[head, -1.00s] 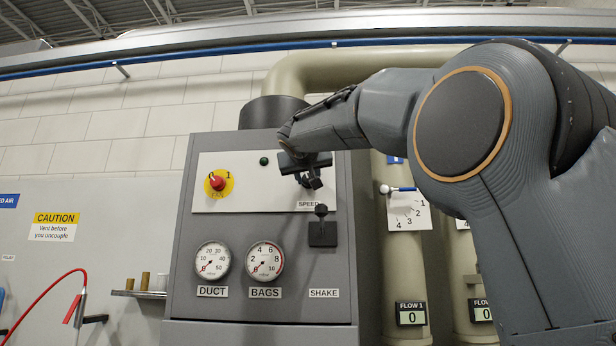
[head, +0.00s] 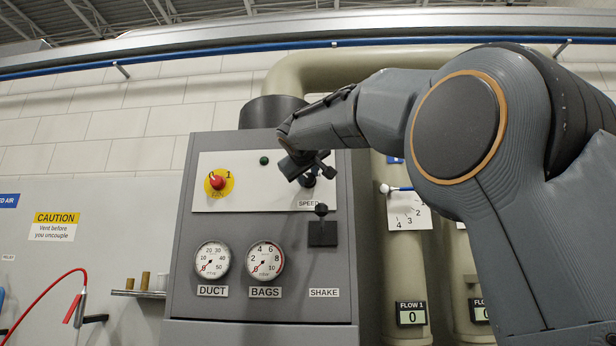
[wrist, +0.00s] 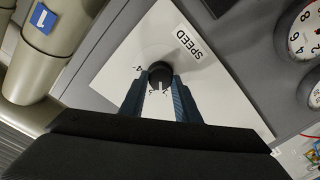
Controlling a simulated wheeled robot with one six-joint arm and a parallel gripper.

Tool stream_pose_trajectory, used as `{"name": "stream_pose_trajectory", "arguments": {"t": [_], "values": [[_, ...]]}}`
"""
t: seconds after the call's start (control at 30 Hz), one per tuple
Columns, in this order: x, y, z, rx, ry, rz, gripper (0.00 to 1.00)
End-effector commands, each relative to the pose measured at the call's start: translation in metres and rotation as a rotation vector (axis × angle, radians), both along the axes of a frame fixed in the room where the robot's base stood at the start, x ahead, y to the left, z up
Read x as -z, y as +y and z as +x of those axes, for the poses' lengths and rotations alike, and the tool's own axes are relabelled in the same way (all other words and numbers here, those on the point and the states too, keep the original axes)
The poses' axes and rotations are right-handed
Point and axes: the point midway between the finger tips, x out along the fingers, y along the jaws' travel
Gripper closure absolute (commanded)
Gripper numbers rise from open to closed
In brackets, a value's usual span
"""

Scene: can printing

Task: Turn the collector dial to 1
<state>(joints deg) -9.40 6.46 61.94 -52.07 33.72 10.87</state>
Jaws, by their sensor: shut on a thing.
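The collector dial is a black round knob (wrist: 160,75) on a white panel beside the SPEED label (wrist: 188,42). A pale pointer line shows on the knob toward the bottom of the wrist view. A 4 is printed to its left; the other marks near the fingers are too small to read. My gripper (wrist: 160,84) is shut on the knob, with one blue-grey finger on each side. In the head view, my gripper (head: 312,168) is tilted in front of the panel, just above the SPEED label, and largely hides the knob.
A red knob on a yellow plate (head: 216,182) sits left on the same panel (head: 245,196). A black lever (head: 321,210) is just below the dial. DUCT gauge (head: 212,260) and BAGS gauge (head: 265,262) are lower. Pale pipes (head: 398,270) stand to the right.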

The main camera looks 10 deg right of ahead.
Motion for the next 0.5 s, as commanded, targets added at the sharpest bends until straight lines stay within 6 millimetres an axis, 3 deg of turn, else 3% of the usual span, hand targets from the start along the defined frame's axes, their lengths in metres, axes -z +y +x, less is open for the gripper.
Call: {"name": "stream_pose_trajectory", "arguments": {"t": [0.5], "values": [[0.0009, 0.0009, 0.0004, -0.001, 0.079, -0.238, 0.93]]}}
